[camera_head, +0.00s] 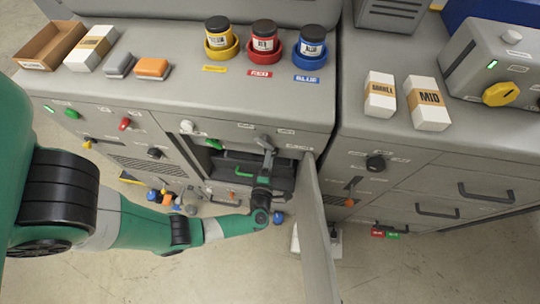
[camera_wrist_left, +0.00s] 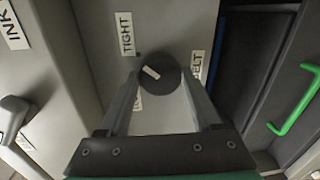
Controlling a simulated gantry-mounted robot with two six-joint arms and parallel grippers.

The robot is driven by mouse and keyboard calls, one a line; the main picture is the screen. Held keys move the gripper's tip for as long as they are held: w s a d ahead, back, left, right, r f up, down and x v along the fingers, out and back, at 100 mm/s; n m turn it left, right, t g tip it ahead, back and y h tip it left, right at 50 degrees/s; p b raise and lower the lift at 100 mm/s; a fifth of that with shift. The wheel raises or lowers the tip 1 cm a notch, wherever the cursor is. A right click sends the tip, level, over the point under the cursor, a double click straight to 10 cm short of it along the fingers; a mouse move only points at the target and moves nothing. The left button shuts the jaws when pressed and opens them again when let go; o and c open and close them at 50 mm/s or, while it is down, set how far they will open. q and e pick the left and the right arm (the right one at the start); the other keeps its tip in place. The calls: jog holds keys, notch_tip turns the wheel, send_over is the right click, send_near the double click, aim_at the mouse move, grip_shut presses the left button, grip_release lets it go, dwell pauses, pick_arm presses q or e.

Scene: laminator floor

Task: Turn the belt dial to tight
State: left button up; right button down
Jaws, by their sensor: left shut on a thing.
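The belt dial (camera_wrist_left: 165,82) is a round black knob with a short white mark on its left half, slanting up toward the left. A "TIGHT" label (camera_wrist_left: 126,34) is above and left of it. A "BELT" label (camera_wrist_left: 221,70) is to its right, partly covered by a finger. Another label at lower left is mostly hidden and unreadable. My left gripper (camera_head: 266,160) reaches into the open cabinet front in the head view, where I cannot make out the dial. In the wrist view its two fingers are shut on the dial, one on each side. My right gripper is not in view.
An open door panel (camera_head: 316,235) stands just right of my left gripper. The dark compartment beside the dial has a green handle (camera_wrist_left: 294,101). An "INK" label (camera_wrist_left: 12,28) and a grey lever (camera_wrist_left: 14,112) are at left. Ink jars stand in cups on the countertop (camera_head: 200,95).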

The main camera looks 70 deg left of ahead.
pick_arm(q)
jog(key=o, duration=1.4)
jog(key=shift+c, duration=0.2)
jog(key=p+v, duration=0.1)
jog(key=v, duration=1)
jog(key=shift+d, duration=0.25)
jog(key=shift+s+r, duration=0.1)
jog(key=shift+s, duration=0.05)
